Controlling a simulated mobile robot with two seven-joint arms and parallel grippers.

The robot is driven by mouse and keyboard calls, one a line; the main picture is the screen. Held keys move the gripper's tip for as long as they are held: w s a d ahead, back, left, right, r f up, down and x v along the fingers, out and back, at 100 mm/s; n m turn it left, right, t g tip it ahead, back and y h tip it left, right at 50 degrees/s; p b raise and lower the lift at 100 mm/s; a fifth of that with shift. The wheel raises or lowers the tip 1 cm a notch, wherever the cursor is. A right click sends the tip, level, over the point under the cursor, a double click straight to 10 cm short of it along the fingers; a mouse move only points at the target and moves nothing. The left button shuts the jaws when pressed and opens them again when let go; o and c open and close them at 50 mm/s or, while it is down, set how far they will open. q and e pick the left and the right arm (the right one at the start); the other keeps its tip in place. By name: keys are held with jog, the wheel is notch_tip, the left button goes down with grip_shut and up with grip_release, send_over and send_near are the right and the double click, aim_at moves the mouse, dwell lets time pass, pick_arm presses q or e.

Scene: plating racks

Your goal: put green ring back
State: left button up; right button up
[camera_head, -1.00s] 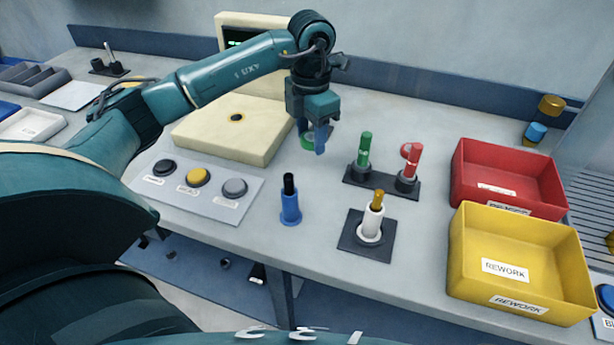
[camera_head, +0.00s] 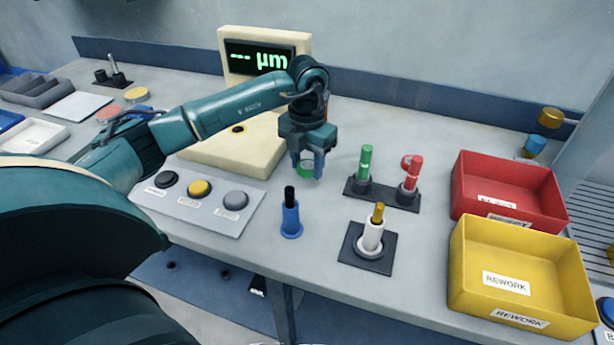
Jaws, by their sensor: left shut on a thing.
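My left gripper (camera_head: 306,172) points down and is shut on a green ring (camera_head: 305,169). It holds the ring above the bench, left of the dark two-post rack and in front of the cream gauge. The rack (camera_head: 390,197) carries a green-topped post (camera_head: 365,160) and a red-topped post (camera_head: 413,173). A red ring (camera_head: 406,161) shows beside the top of the red post. The green post stands upright with no ring visible around it. My right gripper is not in view.
A blue peg (camera_head: 291,218) and a white peg on a dark base (camera_head: 353,258) stand in front. The red bin (camera_head: 466,205) and yellow bin (camera_head: 458,285) are at right. The cream gauge (camera_head: 205,160) and button panel (camera_head: 180,203) are at left.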

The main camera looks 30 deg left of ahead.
aim_at(307, 189)
pick_arm(q)
notch_tip(307, 189, down, 4)
jog(key=shift+r+p, duration=0.15)
jog(key=shift+p, duration=0.2)
jog(key=shift+f, duration=0.6)
jog(key=o, duration=0.9)
jog(key=shift+o, duration=0.2)
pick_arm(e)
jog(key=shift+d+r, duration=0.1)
